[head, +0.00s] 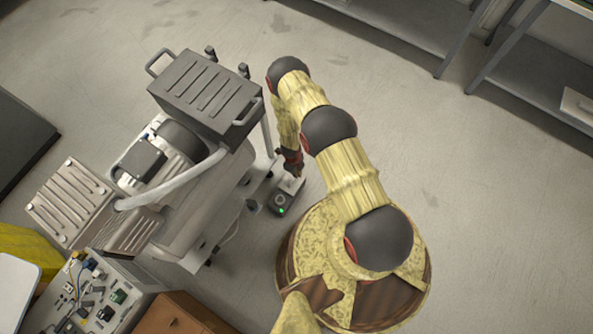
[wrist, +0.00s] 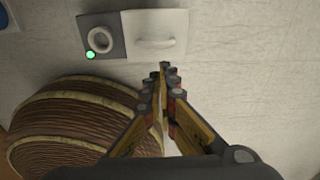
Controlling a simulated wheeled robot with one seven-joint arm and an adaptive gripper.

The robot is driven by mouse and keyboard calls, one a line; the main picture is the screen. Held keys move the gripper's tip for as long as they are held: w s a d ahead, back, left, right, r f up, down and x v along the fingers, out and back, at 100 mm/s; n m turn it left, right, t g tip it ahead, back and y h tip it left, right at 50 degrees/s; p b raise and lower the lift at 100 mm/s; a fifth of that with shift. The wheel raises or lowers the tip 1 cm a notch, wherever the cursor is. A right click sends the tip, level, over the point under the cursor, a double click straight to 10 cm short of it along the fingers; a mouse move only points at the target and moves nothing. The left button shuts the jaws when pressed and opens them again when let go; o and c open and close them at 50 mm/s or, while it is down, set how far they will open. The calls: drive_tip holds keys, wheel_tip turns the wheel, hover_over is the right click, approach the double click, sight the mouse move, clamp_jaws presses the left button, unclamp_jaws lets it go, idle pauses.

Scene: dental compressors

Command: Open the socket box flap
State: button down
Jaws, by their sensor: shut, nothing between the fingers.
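The socket box (head: 281,203) is a small dark grey box with a green light, low beside the compressor in the head view. In the wrist view, its grey panel (wrist: 90,28) shows a round ring and the green light. The flap is also partly visible in the head view (head: 292,184). My gripper (wrist: 163,68) is shut and empty. Its tips appear just below the flap's lower edge in the wrist view, and I see no contact with the handle.
The compressor (head: 205,92) with its grey slatted top stands left of my arm. An open electrical panel (head: 98,295) and a brown box (head: 180,315) are at the lower left. Shelving (head: 540,80) lines the upper right. The floor on the right is clear.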

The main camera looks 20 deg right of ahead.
sight(298, 184)
drive_tip(key=f+b, duration=0.1)
drive_tip(key=f, duration=0.2)
drive_tip(key=f+b, duration=0.1)
drive_tip(key=f, duration=0.2)
drive_tip(key=f+b, duration=0.2)
drive_tip(key=f, duration=0.1)
drive_tip(key=shift+s+d+f, duration=0.25)
drive_tip(key=shift+s+d, duration=0.05)
drive_tip(key=shift+s, duration=0.05)
drive_tip(key=shift+r+p, duration=0.15)
drive_tip(key=shift+p, duration=0.2)
